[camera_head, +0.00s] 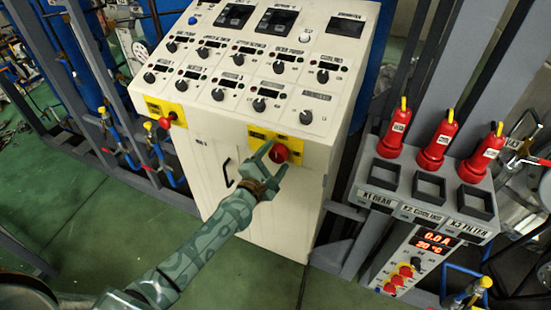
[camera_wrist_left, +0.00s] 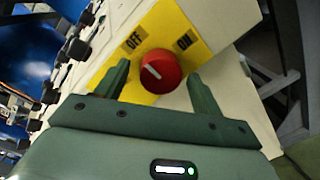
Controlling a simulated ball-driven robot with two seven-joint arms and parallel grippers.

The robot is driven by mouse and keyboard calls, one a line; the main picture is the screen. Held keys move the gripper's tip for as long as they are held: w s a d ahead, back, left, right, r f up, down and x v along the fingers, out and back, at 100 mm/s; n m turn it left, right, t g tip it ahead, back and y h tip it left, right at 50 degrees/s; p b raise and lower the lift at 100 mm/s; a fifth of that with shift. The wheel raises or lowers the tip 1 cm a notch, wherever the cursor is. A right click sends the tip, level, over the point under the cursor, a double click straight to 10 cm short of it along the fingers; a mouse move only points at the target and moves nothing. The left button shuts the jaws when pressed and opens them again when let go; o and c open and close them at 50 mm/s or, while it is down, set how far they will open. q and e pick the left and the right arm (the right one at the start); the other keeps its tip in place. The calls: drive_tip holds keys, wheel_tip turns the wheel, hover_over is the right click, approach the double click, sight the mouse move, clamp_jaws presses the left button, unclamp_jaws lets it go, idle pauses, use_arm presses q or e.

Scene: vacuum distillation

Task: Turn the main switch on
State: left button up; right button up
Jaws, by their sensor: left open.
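The main switch is a red round knob (camera_head: 279,153) on a yellow plate (camera_head: 257,135) on the front of the cream control cabinet. In the left wrist view the red knob (camera_wrist_left: 160,72) has a white pointer mark, and its yellow plate (camera_wrist_left: 167,30) reads "Off" on the left and "On" on the right. The white mark points up and left, towards "Off". My left gripper (camera_head: 268,160) is open in front of the knob. In the left wrist view its fingers (camera_wrist_left: 160,85) stand on either side of the knob, with gaps showing. My right gripper is not in view.
The cabinet's sloped panel (camera_head: 250,65) carries several black knobs and displays. A second red switch (camera_head: 166,122) on yellow sits at its left. Several red plugs (camera_head: 437,140) stand on a grey rack at the right. Green floor (camera_head: 110,225) is clear at the lower left.

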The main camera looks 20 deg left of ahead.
use_arm(q)
drive_tip(key=shift+w, duration=0.4)
drive_tip(key=c, duration=1)
